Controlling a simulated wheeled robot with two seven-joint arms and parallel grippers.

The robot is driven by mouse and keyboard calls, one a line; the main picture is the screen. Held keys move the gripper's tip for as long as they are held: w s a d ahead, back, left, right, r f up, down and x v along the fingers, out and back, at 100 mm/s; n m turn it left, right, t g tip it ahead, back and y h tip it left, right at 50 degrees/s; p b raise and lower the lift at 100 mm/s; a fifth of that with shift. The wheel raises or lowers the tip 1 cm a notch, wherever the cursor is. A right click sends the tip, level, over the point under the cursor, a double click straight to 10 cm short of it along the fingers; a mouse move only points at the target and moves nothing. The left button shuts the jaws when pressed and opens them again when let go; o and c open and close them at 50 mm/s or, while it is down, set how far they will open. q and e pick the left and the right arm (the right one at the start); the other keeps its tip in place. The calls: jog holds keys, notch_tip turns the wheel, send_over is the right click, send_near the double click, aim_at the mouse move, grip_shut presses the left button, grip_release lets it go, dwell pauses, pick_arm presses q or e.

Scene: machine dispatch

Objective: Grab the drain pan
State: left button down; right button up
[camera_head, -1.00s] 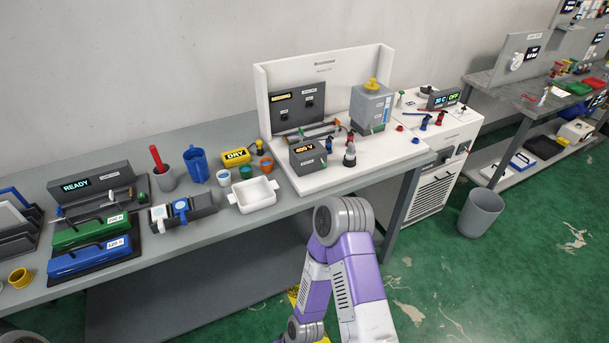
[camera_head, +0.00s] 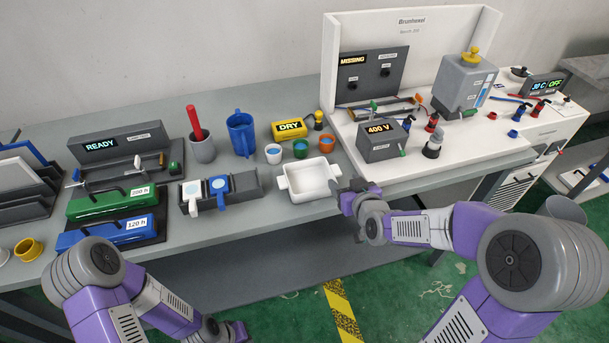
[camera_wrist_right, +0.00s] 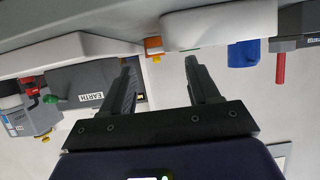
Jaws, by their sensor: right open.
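The drain pan, a white rectangular dish with two side handles (camera_head: 311,194), sits upright on the grey bench near its front edge. My right gripper (camera_head: 343,190) is just right of the pan, close to its right handle, with nothing between its fingers. In the right wrist view, which is turned upside down, the right fingers (camera_wrist_right: 163,82) stand apart and the white pan (camera_wrist_right: 225,28) lies beyond them. Whether the gripper touches the handle cannot be told. My left gripper (camera_head: 236,333) shows at the bottom, low before the bench, and its jaws are unclear.
Small white, green and orange cups (camera_head: 328,145) stand behind the pan. A grey holder (camera_head: 243,186) with white and blue items is left of it. The white machine base (camera_head: 460,158), with a 400 V box (camera_head: 380,150), is to the right. A blue jug (camera_head: 241,134) stands behind.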

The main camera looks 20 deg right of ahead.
aim_at(334, 168)
jog(key=shift+w+d+r, duration=0.1)
jog(key=shift+w+r, duration=0.1)
jog(key=shift+w, duration=0.45)
jog(key=shift+w+f, duration=0.15)
jog(key=shift+w, duration=0.25)
jog(key=b+x, duration=0.1)
jog(key=x, duration=0.4)
jog(key=shift+w+f+b, duration=0.25)
jog(key=shift+b, duration=0.1)
pick_arm(q)
jog(key=shift+w+f, duration=0.2)
jog(key=shift+f, duration=0.7)
pick_arm(e)
jog(key=c, duration=1.1)
